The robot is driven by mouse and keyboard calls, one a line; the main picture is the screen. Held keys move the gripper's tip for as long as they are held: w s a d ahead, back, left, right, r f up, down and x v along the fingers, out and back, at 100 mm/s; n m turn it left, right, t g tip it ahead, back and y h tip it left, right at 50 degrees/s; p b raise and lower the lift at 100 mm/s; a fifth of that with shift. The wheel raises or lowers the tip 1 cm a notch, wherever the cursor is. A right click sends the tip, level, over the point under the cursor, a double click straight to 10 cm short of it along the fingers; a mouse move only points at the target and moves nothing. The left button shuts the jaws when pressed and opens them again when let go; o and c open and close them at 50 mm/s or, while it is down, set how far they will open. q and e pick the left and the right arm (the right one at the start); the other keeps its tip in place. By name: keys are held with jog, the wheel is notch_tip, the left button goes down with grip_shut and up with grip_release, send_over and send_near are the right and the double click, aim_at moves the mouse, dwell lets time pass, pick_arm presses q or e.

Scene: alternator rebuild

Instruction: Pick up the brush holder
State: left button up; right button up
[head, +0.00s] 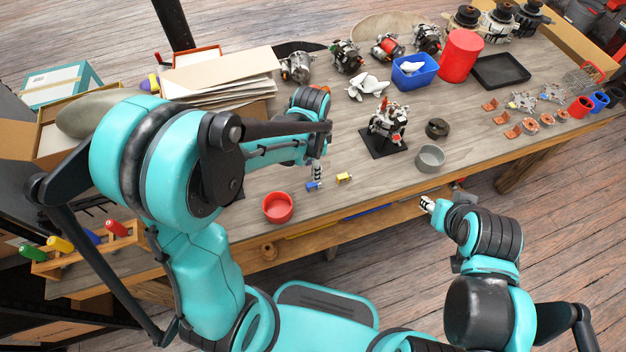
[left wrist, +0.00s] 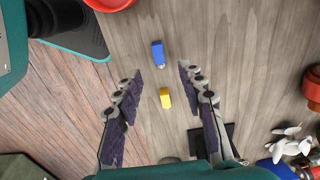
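A small blue block-like part (head: 314,186) and a small yellow one (head: 344,177) lie apart on the wooden table below my left gripper. I cannot tell for sure which part is the brush holder. In the left wrist view, the blue part (left wrist: 158,54) is just beyond the fingertips and the yellow part (left wrist: 165,97) shows between the fingers. My left gripper (head: 318,171) is open and empty above the table; its spread fingers show in the left wrist view (left wrist: 160,72). My right gripper (head: 427,204) is off the table's front edge; its finger opening is too small to tell.
A red round dish (head: 278,207) stands near the front edge. A dark stand (head: 385,142) with an assembly, a grey cup (head: 430,158) and a dark ring (head: 437,128) are to the right. A blue bin (head: 414,72) and red cylinder (head: 461,56) stand farther back.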

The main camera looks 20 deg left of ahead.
aim_at(313, 184)
pick_arm(q)
jog(key=shift+f, duration=0.4)
notch_tip(313, 184, down, 8)
jog(key=b, duration=0.3)
jog(key=shift+d+r+b, duration=0.1)
jog(key=shift+r+b, duration=0.15)
jog(key=shift+b, duration=0.05)
jog(key=shift+r, duration=0.1)
grip_shut()
